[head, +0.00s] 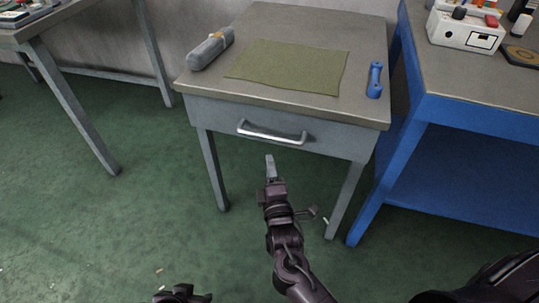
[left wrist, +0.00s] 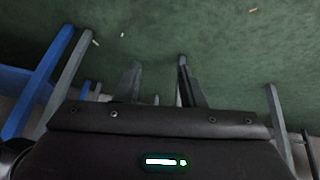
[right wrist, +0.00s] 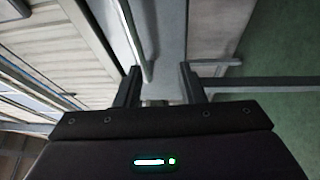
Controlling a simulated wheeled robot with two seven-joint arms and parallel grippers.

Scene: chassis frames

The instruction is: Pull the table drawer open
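The grey table (head: 215,75) has a drawer (head: 325,135) in its front, and its front face looks flush with the frame. A silver bar handle (head: 272,136) runs across the drawer front. My right gripper (head: 270,165) is just below and in front of the handle in the head view, apart from it. In the right wrist view, its fingers (right wrist: 161,80) are open, and the handle (right wrist: 138,45) lies ahead, near the left finger. My left gripper (head: 182,293) is low at the bottom edge of the head view. Its fingers (left wrist: 160,80) are open and empty in the left wrist view.
On the table lie a green cloth (head: 290,66), a grey case (head: 210,48) and a blue tool (head: 375,80). A blue workbench (head: 460,107) stands close on the right, another table (head: 40,25) at the left.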

